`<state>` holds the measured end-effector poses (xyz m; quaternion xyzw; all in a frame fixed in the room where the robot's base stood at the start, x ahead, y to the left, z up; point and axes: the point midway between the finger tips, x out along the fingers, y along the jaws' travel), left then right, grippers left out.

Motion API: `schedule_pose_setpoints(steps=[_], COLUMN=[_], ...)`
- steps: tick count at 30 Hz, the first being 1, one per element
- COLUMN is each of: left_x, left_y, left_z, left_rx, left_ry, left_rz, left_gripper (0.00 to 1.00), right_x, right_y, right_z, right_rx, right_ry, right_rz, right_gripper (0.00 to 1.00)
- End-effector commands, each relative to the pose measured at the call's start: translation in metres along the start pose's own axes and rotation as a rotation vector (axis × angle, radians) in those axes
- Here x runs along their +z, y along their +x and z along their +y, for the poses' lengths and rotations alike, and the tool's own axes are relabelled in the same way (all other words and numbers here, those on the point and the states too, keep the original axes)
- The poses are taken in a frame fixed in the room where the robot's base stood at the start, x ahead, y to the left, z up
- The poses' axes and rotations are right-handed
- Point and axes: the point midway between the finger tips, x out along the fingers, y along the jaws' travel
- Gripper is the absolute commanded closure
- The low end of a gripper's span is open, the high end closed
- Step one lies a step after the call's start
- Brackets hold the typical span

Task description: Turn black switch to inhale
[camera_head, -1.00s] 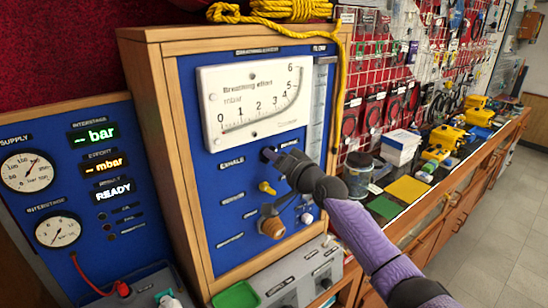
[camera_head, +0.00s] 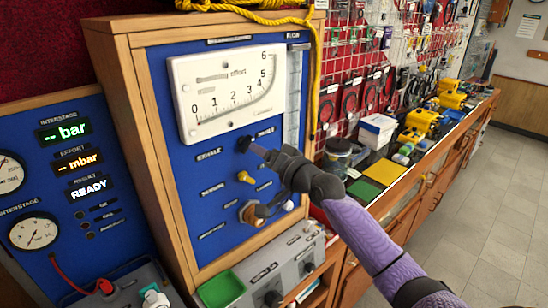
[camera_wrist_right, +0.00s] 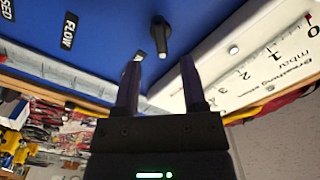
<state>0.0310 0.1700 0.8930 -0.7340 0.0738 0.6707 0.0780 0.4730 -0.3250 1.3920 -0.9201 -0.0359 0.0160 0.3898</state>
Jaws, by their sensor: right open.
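The black switch (camera_head: 243,143) sits on the blue panel below the white breathing effort gauge, between the EXHALE label (camera_head: 209,153) and another label (camera_head: 265,132) too blurred to read surely. In the right wrist view the switch (camera_wrist_right: 160,36) is a black lever with a pale tip. My right gripper (camera_head: 262,152) is just in front of the switch. In the wrist view its two fingers (camera_wrist_right: 159,75) are open and spread to either side of the lever's line, with the lever beyond their tips. Contact does not show. My left gripper is not in view.
A yellow knob (camera_head: 245,177) and a brass fitting (camera_head: 252,213) sit below the switch on the panel. The white gauge (camera_head: 228,88) is just above. A green tray (camera_head: 221,289) and a grey box (camera_head: 285,262) stand below. Yellow rope (camera_head: 315,80) hangs at the cabinet's right edge.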

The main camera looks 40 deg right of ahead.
Motion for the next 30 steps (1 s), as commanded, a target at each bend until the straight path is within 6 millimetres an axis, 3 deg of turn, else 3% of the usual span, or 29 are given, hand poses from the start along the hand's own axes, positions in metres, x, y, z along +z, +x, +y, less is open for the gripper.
schedule_pose_setpoints(steps=[3,9,23,26,29,30], left_x=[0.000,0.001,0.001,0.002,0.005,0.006], left_y=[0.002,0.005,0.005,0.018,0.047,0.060], left_z=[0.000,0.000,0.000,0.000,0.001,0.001], left_rx=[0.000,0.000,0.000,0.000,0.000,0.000], left_ry=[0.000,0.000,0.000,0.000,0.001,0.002], left_rz=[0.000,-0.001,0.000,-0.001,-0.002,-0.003], left_gripper=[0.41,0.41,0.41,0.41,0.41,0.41], right_x=[0.002,0.001,0.001,0.021,0.077,0.107], right_y=[-0.027,-0.053,-0.055,-0.054,-0.057,-0.062], right_z=[0.001,0.001,0.001,0.028,0.100,0.134], right_rx=[0.001,0.001,0.001,0.048,0.178,0.241], right_ry=[-0.003,0.000,0.000,-0.010,-0.049,-0.075], right_rz=[-0.003,-0.001,0.000,-0.013,-0.064,-0.096], right_gripper=[0.46,0.46,0.46,0.46,0.46,0.46])
